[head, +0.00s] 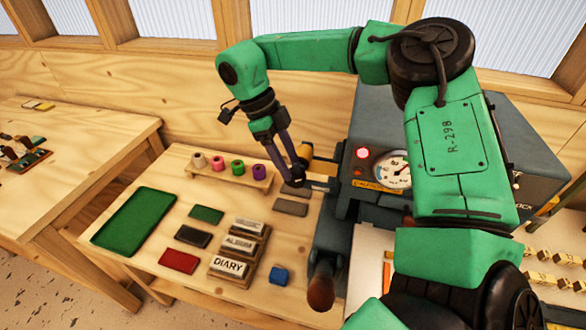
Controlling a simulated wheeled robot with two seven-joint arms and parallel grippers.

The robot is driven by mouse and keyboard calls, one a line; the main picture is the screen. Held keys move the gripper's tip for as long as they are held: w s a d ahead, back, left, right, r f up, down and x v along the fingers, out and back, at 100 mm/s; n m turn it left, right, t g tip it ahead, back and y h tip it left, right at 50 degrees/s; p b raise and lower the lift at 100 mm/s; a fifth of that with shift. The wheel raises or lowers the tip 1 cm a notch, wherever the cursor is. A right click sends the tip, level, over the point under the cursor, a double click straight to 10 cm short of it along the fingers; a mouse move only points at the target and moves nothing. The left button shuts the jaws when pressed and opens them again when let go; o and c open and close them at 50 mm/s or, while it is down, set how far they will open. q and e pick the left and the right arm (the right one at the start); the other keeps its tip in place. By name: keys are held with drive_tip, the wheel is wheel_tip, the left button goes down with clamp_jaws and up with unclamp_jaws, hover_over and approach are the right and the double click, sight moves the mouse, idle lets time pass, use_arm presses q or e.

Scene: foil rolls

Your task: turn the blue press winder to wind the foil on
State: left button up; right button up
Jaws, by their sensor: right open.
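The blue-grey press (385,125) stands on the right of the bench, with a round white gauge (394,172) and a lit red lamp (362,153) on its front. A gold foil roll (306,156) is at the press's left side. My right gripper (298,178) reaches down beside this roll, its dark fingers close to it. It is open, and I cannot tell whether it touches anything. I cannot make out the winder clearly; the gripper covers part of that side of the press. My left gripper is not in view.
A wooden rack (222,179) holds several coloured foil rolls left of the gripper. A green tray (133,220), lettered blocks (228,266), coloured pads and a small blue block (281,275) lie on the bench. The press's brown-knobbed handle (321,288) sticks out in front.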

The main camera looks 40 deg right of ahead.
sight(300, 172)
drive_tip(key=x, duration=0.2)
drive_tip(key=shift+s+d+f+p, duration=0.15)
drive_tip(key=shift+d+f+p, duration=0.15)
drive_tip(key=shift+p, duration=0.1)
drive_tip(key=shift+s+d+f, duration=0.1)
drive_tip(key=shift+s+f, duration=0.15)
drive_tip(key=shift+s, duration=0.15)
drive_tip(key=c, duration=0.3)
clamp_jaws()
drive_tip(key=t+y+b, duration=0.1)
drive_tip(key=t+b, duration=0.1)
drive_tip(key=b, duration=0.2)
drive_tip(key=t+y+b, duration=0.1)
drive_tip(key=t+b, duration=0.1)
drive_tip(key=b, duration=0.2)
drive_tip(key=shift+s+d+f+y+b, duration=0.2)
drive_tip(key=shift+f+y+b, duration=0.1)
drive_tip(key=shift+f+y, duration=0.1)
drive_tip(key=shift+s+r+t+b, duration=0.1)
drive_tip(key=shift+r+t+b, duration=0.1)
drive_tip(key=shift+t+b, duration=0.15)
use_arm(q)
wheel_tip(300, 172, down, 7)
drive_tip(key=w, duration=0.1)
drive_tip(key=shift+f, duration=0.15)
use_arm(e)
drive_tip(key=shift+r, duration=0.1)
